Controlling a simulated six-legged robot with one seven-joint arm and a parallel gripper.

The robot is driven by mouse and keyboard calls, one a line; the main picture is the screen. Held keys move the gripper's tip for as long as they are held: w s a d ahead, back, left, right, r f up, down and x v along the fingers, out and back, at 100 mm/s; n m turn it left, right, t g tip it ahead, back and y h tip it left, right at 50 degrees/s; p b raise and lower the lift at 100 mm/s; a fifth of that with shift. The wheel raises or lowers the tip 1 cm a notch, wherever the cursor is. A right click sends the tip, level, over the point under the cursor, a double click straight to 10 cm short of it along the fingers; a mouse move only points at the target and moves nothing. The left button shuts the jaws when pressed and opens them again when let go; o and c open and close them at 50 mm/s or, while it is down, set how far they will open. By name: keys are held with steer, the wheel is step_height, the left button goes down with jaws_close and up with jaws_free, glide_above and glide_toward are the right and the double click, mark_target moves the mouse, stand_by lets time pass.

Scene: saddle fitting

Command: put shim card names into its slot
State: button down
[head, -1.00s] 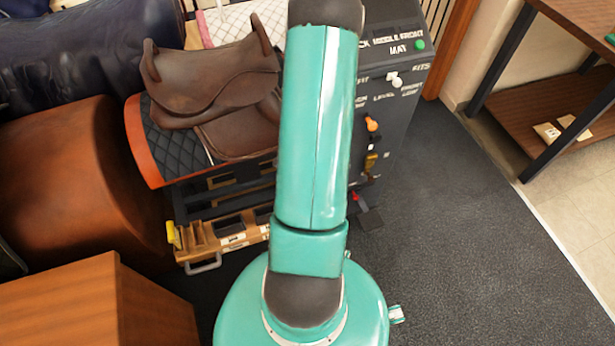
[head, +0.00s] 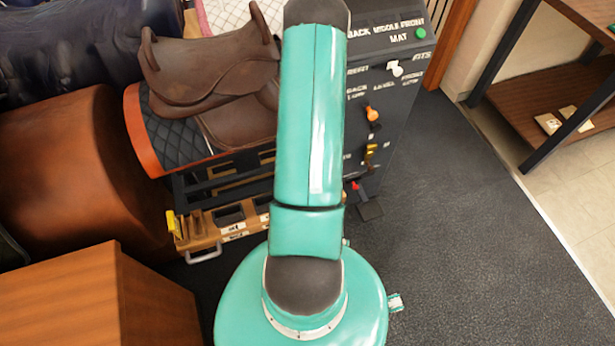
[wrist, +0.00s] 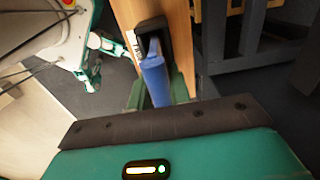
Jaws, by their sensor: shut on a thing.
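My gripper (wrist: 158,92) shows in the wrist view with its green fingers on either side of a blue piece (wrist: 154,72), and it is shut on that piece. I take the piece to be the shim; no writing on it can be read. A dark part (wrist: 152,30) lies just beyond it, against a wooden panel with a white label; whether they touch is unclear. In the head view a wooden rack (head: 228,220) with dark slots and small white labels sits low under the saddle, partly behind my arm. The gripper is hidden in that view. The card is not identifiable.
A brown saddle (head: 195,65) rests on a quilted pad above the rack. A dark console (head: 385,75) with labels and coloured knobs stands right of my arm. A wooden box (head: 60,300) is at lower left. Dark floor (head: 450,230) on the right is clear.

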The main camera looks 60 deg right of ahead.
steer(key=shift+f, duration=0.2)
steer(key=c, duration=1.2)
jaws_free()
step_height(320, 180, up, 14)
